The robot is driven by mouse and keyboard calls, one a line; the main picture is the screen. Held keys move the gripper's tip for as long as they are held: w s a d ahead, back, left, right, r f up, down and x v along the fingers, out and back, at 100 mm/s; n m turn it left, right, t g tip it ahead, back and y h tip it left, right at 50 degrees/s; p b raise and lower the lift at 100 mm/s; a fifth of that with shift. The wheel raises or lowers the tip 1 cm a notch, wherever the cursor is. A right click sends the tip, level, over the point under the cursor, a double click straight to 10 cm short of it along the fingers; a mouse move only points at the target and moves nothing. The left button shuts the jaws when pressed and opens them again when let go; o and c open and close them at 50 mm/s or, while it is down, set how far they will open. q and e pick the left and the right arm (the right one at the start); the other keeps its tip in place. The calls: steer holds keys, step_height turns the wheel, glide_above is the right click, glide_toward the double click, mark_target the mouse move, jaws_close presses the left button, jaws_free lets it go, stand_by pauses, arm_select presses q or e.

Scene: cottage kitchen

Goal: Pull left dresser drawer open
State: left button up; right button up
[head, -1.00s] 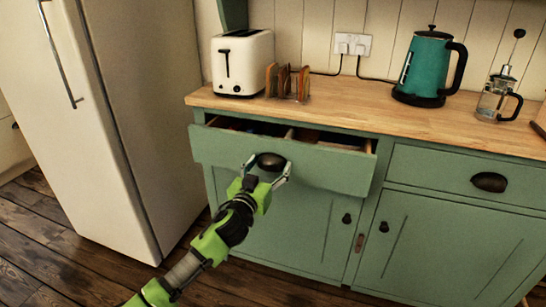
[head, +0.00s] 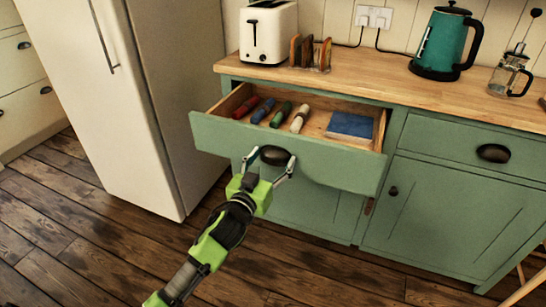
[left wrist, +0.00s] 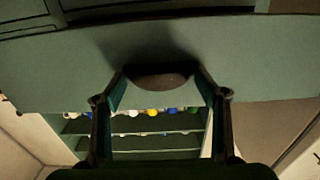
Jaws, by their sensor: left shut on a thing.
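The left dresser drawer (head: 318,163) is a green drawer, pulled well out from the dresser body, with its contents in view. Its dark cup handle (head: 275,155) is at the middle of the drawer front. My left gripper (head: 269,164) is shut on the handle, one finger at each side. In the left wrist view the handle (left wrist: 160,78) sits between the two fingertips of my left gripper (left wrist: 163,80). My right gripper is in neither view.
Inside the drawer lie several rolled cloths (head: 282,114) and a blue flat item (head: 350,126). A white fridge (head: 150,90) stands left of the dresser. A toaster (head: 268,31), kettle (head: 445,43) and cafetiere (head: 509,72) stand on the wooden top (head: 400,88). Open floor (head: 90,215) lies in front.

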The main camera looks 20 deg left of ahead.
arm_select(q)
steer(key=o, duration=1.4)
steer(key=shift+o, duration=0.2)
steer(key=shift+s, duration=0.15)
steer(key=s, duration=1.1)
steer(key=shift+s+a, duration=0.2)
steer(key=shift+s, duration=0.15)
